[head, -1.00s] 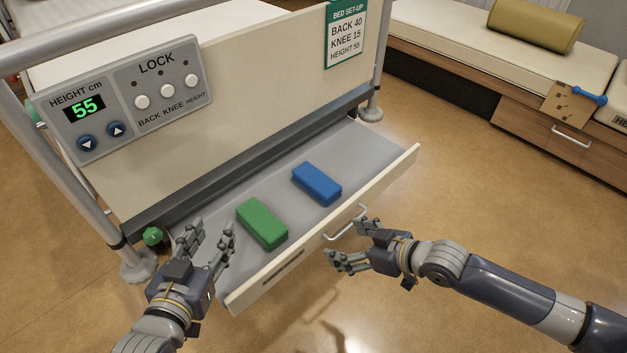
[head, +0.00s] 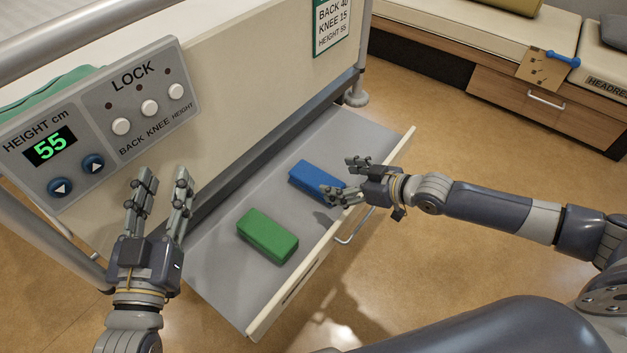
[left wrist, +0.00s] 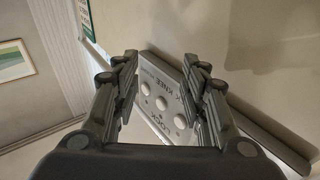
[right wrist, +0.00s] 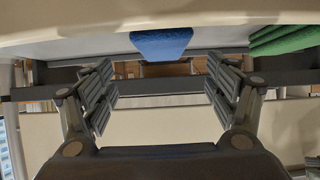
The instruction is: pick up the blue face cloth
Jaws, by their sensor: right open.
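The blue face cloth (head: 312,180), a folded block, lies in the open drawer (head: 225,270) at the foot of the bed. It also shows at the top middle of the right wrist view (right wrist: 161,43). My right gripper (head: 344,178) is open and empty. In the head view it overlaps the right end of the blue cloth; I cannot tell that it touches it. My left gripper (head: 164,180) is open and empty, raised in front of the bed's control panel (head: 100,120).
A green folded cloth (head: 267,235) lies in the drawer left of the blue one. The drawer front has a metal handle (head: 355,226). A bench with a wooden drawer (head: 545,105) stands at the back right. Open floor lies between.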

